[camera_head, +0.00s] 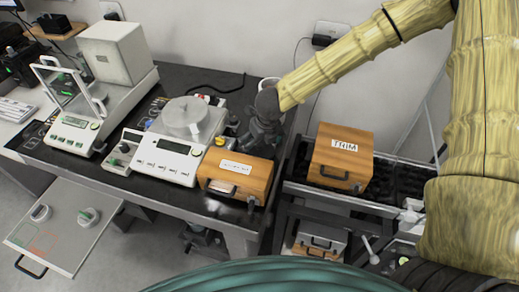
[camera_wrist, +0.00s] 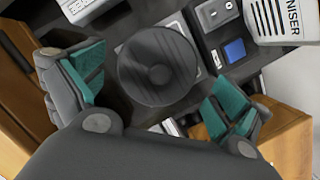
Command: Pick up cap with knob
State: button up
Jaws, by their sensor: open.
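My gripper (camera_wrist: 160,88) is open, with one teal-padded finger on each side of the disc. I see no contact between the pads and the disc. In the head view my gripper (camera_head: 261,132) points down over the back of the dark table, behind a wooden box (camera_head: 236,176). There the gripper hides the disc.
A balance with a round pan (camera_head: 186,118) stands left of my gripper. A wooden TRIM box (camera_head: 340,158) is to the right. A white cup (camera_head: 269,82) stands behind. In the wrist view, a white ioniser (camera_wrist: 278,20) and wooden surfaces (camera_wrist: 290,140) are close by.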

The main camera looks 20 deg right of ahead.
jog(key=shift+x, duration=1.15)
jog(key=shift+c, duration=0.2)
jog(key=c, duration=0.8)
jog(key=shift+s, duration=0.15)
jog(key=shift+c, duration=1.5)
